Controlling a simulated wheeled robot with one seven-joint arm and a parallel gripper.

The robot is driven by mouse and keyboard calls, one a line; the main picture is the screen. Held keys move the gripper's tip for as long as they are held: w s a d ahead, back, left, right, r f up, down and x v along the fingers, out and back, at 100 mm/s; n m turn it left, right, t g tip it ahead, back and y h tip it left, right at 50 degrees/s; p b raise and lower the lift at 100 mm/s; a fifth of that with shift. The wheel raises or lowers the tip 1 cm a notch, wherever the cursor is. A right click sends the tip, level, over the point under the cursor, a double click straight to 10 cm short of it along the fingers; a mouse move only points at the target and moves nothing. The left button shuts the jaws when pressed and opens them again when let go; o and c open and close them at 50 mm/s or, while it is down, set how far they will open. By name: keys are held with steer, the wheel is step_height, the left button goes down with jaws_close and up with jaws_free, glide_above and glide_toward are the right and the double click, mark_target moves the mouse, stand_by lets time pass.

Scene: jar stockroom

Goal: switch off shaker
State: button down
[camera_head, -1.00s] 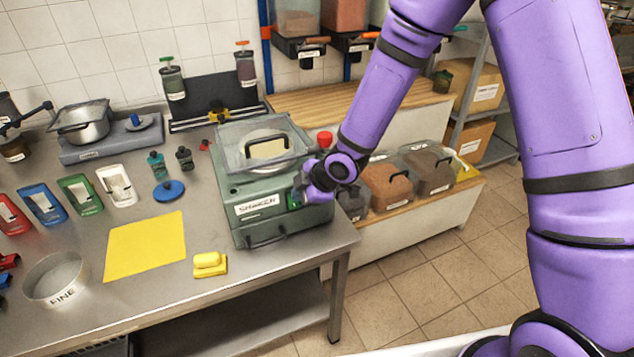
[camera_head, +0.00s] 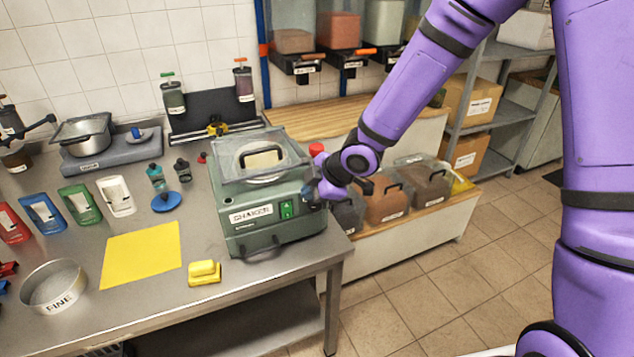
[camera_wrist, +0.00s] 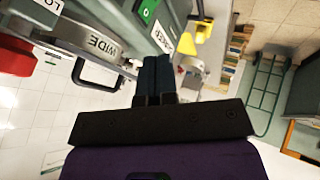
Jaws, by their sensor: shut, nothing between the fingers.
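The shaker (camera_head: 262,222) is a green box-shaped machine with a clear lid, at the right end of the steel bench. Its front carries a SHAKER label and a green rocker switch (camera_head: 287,209). My gripper (camera_head: 310,194) is just right of the switch by the shaker's front right corner. In the wrist view my gripper (camera_wrist: 157,62) has its fingers together and empty, apart from the switch. How the rocker is tilted is too small to tell.
A yellow mat (camera_head: 140,256) and yellow block (camera_head: 204,272) lie left of the shaker. A red knob (camera_head: 316,150) stands behind its right side. Bins with handles (camera_head: 386,201) fill the low counter at right. The floor in front is clear.

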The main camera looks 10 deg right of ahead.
steer(key=shift+w+v, duration=0.15)
steer(key=shift+v, duration=0.6)
steer(key=shift+w+v, duration=0.1)
steer(key=shift+v, duration=0.65)
steer(key=shift+a+r, duration=0.15)
steer(key=shift+r, duration=0.05)
steer(key=shift+w, duration=0.1)
steer(key=s+d+r+m+t+h, duration=0.1)
steer(key=s+d+r+m+h, duration=0.3)
steer(key=d+r, duration=0.35)
steer(key=s+d+r+m+t+h, duration=0.1)
steer(key=s+d+r+m+h, duration=0.15)
steer(key=d+r+m, duration=0.45)
steer(key=s+d+r+m, duration=0.4)
steer(key=s, duration=0.6)
steer(key=s+d+r+m+g, duration=0.1)
steer(key=s+d+r+m, duration=0.3)
steer(key=s, duration=0.6)
steer(key=shift+r+m, duration=0.4)
steer(key=shift+r, duration=0.25)
steer(key=shift+d, duration=0.1)
